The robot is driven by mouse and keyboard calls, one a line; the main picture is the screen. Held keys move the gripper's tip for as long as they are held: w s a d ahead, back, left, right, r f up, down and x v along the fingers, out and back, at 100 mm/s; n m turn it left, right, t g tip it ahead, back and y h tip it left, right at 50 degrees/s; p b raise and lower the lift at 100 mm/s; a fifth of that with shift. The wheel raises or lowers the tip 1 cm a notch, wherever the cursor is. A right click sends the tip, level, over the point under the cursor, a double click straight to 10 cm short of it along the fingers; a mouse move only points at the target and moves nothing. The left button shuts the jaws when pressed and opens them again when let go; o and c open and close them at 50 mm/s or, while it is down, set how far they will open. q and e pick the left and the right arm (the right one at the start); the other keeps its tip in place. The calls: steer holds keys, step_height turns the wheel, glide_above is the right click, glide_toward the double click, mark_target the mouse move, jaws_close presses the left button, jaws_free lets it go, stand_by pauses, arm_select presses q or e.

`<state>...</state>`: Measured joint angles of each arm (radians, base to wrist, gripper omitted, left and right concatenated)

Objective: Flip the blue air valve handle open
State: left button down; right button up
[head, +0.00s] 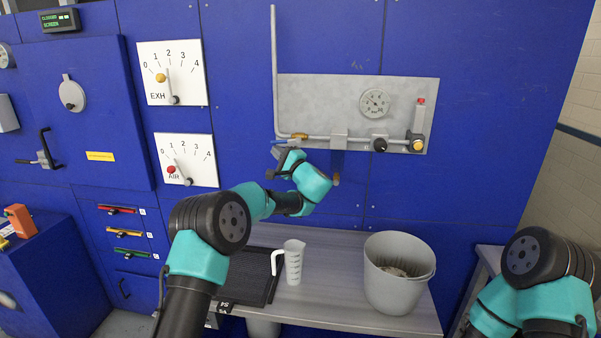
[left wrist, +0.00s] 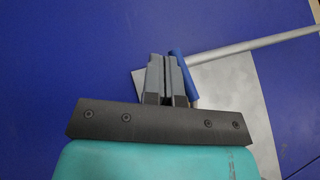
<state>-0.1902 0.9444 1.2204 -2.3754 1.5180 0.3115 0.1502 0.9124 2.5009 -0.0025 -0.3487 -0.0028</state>
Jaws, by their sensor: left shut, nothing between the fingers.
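The blue valve handle (left wrist: 183,68) shows in the left wrist view as a short blue bar at the end of a grey pipe (left wrist: 250,40). My left gripper (left wrist: 167,70) is shut and empty, with its fingertips just left of the blue handle. I cannot tell whether they touch. In the head view my left gripper (head: 279,153) is at the lower left of the grey panel (head: 330,100), just below the pipe and a brass-coloured fitting (head: 300,136). The handle is hard to make out there against the blue wall. My right gripper is out of view.
Below, a grey bench (head: 330,285) holds a measuring jug (head: 291,262), a bucket (head: 393,292) and a black ribbed mat (head: 248,280). The EXH dial (head: 172,72) and AIR dial (head: 187,160) are left.

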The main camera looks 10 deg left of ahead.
arm_select(q)
steer(key=v, duration=1.5)
steer(key=shift+s+d, duration=0.2)
steer(key=shift+s, duration=0.05)
steer(key=shift+a+f, duration=0.1)
steer(key=shift+f, duration=0.1)
